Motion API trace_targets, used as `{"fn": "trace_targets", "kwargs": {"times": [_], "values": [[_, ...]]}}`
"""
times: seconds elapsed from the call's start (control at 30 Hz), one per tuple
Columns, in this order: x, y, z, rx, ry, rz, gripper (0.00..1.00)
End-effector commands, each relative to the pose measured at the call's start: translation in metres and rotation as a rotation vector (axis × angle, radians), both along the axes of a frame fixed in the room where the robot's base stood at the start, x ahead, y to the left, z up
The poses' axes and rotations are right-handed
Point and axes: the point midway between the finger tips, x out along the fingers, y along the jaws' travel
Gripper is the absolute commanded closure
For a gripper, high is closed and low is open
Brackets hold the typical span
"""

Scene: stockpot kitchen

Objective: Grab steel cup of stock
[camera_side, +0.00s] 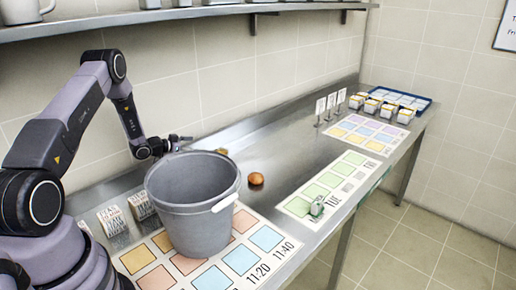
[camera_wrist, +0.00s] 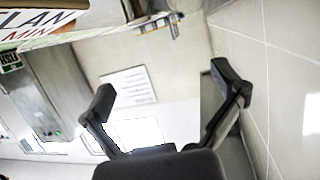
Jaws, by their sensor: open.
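My gripper (camera_side: 178,140) is in the air above the counter, just behind and above the rim of a large grey pot (camera_side: 190,218) in the side view. In the wrist view my gripper (camera_wrist: 166,86) has its fingers spread wide with nothing between them. I cannot make out a steel cup of stock for certain. A small grey-green item (camera_side: 317,207) stands at the front edge of the green-square mat, too small to identify. The pot hides part of the counter behind it, and its inside looks empty as far as I see.
The pot stands on a colour-square mat (camera_side: 245,262) with printed times. A round brown item (camera_side: 256,178) lies beside it. Small signs (camera_side: 331,106) and a blue tray (camera_side: 420,100) with white tubs are at the far end. A shelf (camera_side: 180,15) hangs above. Mid-counter is mostly clear.

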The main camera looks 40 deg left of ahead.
Motion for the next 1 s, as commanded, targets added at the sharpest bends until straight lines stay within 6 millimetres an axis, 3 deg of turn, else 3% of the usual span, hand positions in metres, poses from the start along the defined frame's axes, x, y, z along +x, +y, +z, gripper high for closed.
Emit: {"fn": "trace_targets", "kwargs": {"times": [0.03, 0.1, 0.2, 0.53, 0.83, 1.0], "values": [[-0.02, 0.005, -0.013, -0.021, 0.011, -0.006, 0.06], [-0.035, 0.006, -0.021, -0.037, 0.015, -0.02, 0.06], [-0.038, 0.004, -0.027, -0.045, 0.016, -0.032, 0.06], [0.021, -0.009, -0.045, -0.043, 0.017, -0.035, 0.06], [0.047, -0.013, -0.052, -0.043, 0.017, -0.033, 0.06], [0.073, -0.017, -0.058, -0.043, 0.018, -0.033, 0.06]]}}
